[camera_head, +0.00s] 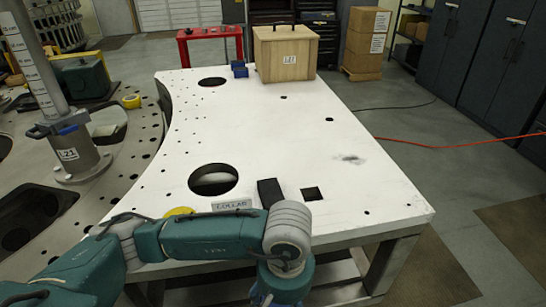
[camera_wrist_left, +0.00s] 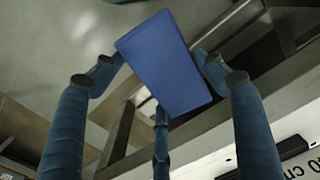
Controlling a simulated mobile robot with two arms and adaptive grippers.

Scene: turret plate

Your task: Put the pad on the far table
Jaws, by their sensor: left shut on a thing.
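In the left wrist view a flat blue pad (camera_wrist_left: 165,65) sits between the fingers of my left gripper (camera_wrist_left: 160,85), which is shut on it. The pad is tilted, with the floor and table framing behind it. In the head view my left arm comes in from the left across the near edge of the white table (camera_head: 290,130). Its wrist bends down at the bottom, and the fingers and pad are out of that view. A small red table (camera_head: 210,33) stands at the back, beyond the white table. My right gripper is not in view.
A wooden box (camera_head: 286,55) and a small blue object (camera_head: 239,69) are at the white table's far end. A black block (camera_head: 269,192) and a COLLAR label (camera_head: 232,204) lie near its front. A red cable (camera_head: 450,142) crosses the floor at right. The table's middle is clear.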

